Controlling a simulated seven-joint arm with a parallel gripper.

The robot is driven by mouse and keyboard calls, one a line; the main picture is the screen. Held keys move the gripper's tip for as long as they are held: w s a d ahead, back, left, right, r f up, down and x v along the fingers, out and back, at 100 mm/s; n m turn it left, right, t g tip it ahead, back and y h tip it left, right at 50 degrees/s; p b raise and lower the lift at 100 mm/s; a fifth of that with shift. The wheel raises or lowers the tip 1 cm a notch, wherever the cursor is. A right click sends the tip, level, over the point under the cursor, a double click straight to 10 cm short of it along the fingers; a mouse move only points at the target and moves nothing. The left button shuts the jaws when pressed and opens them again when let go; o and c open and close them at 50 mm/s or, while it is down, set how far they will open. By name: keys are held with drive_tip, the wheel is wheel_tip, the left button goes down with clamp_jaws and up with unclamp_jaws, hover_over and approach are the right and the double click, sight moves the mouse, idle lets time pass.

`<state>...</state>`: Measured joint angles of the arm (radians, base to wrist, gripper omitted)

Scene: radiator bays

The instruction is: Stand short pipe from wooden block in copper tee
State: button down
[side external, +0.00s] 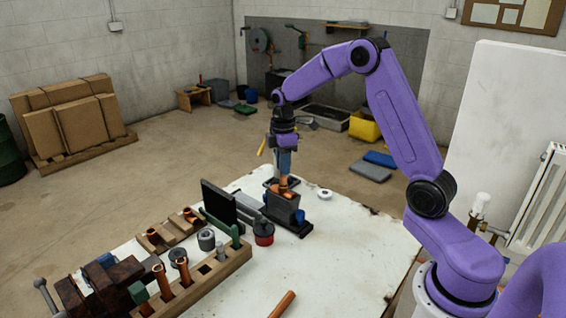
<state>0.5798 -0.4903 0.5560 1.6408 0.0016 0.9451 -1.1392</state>
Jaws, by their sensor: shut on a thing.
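My gripper (284,170) points down at the back of the white table, right over the copper tee (287,193). The tee sits on a dark holder (284,208). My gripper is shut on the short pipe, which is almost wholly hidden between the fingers. I cannot tell whether the pipe's lower end is inside the tee or just above it. The wooden block (221,272) lies along the table's front left, with an empty square hole and several upright pieces, including copper pipes (160,280) and green-topped ones.
A dark upright plate (218,205), a red-and-black tin (264,233) and a wooden rack with copper fittings (158,240) stand left of the holder. A vise (95,285) is at front left. A loose copper pipe (283,304) lies in front. The table's right side is clear.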

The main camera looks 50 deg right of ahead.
drive_tip(key=shift+f, duration=0.55)
idle(0.4)
drive_tip(key=shift+f, duration=0.7)
drive_tip(key=c, duration=0.9)
unclamp_jaws()
drive_tip(key=shift+r, duration=0.2)
drive_tip(key=shift+r, duration=3.35)
